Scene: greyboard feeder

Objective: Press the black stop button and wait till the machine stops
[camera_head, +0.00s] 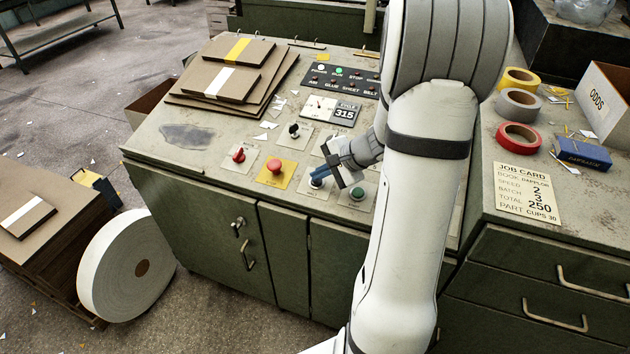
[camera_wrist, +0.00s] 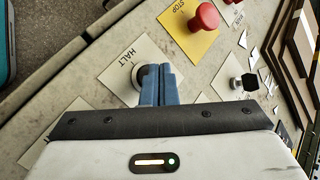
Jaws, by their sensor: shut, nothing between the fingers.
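My gripper (camera_head: 318,179) is shut and empty, its blue fingers pointing down at the plate marked HALT. In the wrist view the shut fingers (camera_wrist: 160,80) cover much of the button (camera_wrist: 142,74) on the HALT plate (camera_wrist: 124,62); a pale collar and dark edge show beside them. The fingertips are at or just above this button; I cannot tell whether it is pressed in. A red mushroom button (camera_head: 275,167) sits on a yellow plate marked STOP (camera_wrist: 184,34), beside the HALT plate. The counter (camera_head: 345,114) reads 315.
A red knob (camera_head: 239,155), a black knob (camera_head: 294,130) and a green button (camera_head: 357,193) are close by. The indicator panel (camera_head: 340,79) has a white and a green light lit. Board stacks (camera_head: 235,72) lie at the back left; tape rolls (camera_head: 518,137) lie at right.

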